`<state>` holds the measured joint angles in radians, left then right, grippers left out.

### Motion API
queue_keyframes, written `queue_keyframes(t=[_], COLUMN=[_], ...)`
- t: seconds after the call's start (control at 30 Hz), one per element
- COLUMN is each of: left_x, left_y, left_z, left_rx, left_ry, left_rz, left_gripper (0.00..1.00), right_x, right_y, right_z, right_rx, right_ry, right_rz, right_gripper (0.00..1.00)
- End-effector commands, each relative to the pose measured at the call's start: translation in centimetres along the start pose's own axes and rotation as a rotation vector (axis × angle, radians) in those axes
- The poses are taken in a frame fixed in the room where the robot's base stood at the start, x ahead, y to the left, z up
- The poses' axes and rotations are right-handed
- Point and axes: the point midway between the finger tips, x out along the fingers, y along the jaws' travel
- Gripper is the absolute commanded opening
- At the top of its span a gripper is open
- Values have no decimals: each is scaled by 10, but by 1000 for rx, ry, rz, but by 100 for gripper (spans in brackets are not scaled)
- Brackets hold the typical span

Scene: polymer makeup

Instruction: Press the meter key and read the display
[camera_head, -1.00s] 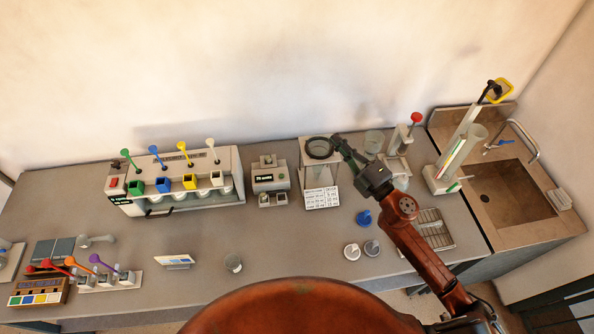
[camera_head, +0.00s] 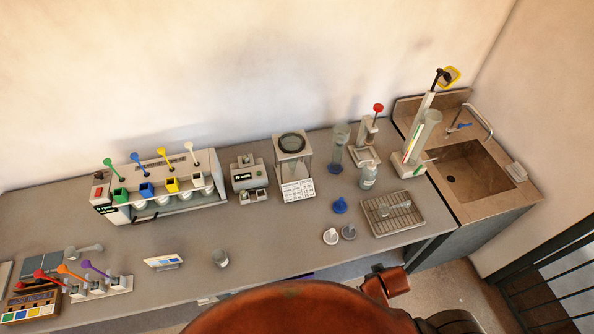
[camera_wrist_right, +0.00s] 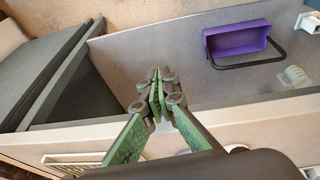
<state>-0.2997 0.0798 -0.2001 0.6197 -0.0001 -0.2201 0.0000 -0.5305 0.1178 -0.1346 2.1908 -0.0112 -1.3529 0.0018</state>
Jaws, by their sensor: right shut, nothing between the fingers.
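The likely meter is a small grey box (camera_head: 247,172) with a dark display strip on its front, standing at the back of the bench in the head view. The strip holds small pale characters, too small to read surely. A small green spot, perhaps the key, shows beside it. My right gripper shows in the wrist view (camera_wrist_right: 158,95) with its green-padded fingers together and empty, well away from the meter. In the head view my right arm is folded low by the bench's front edge. My left gripper is in neither view.
A wire rack (camera_head: 393,212) and a sink (camera_head: 468,180) lie further right. A purple bin (camera_wrist_right: 235,40) shows in the wrist view. The front-middle bench is mostly clear.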

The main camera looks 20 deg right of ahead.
Motion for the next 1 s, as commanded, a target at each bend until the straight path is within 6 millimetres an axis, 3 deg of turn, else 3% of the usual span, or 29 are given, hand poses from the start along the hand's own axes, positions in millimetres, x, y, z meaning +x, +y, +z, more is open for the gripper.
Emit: queue_keyframes(t=[0.03, 0.1, 0.27, 0.37, 0.5, 0.6, 0.8, 0.9, 1.0], left_x=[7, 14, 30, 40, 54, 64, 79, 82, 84], left_y=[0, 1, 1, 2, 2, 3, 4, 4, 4], left_z=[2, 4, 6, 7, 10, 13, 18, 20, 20], left_rx=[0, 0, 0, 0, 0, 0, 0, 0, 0], left_ry=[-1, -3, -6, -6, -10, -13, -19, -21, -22], left_rz=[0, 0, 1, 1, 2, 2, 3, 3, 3], left_gripper=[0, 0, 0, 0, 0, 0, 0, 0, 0], right_x=[32, 74, 167, 221, 287, 324, 362, 369, 370], right_y=[-8, -15, -29, -37, -48, -54, -59, -60, -59], right_z=[17, 34, 79, 117, 184, 237, 327, 353, 368], right_rx=[2, -3, -21, -31, -48, -61, -81, -88, -91], right_ry=[-35, -59, -91, -113, -149, -175, -213, -223, -227], right_rz=[-16, -26, -39, -46, -56, -63, -73, -76, -77], right_gripper=[0, 0, 0, 0, 0, 0, 0, 0, 0])
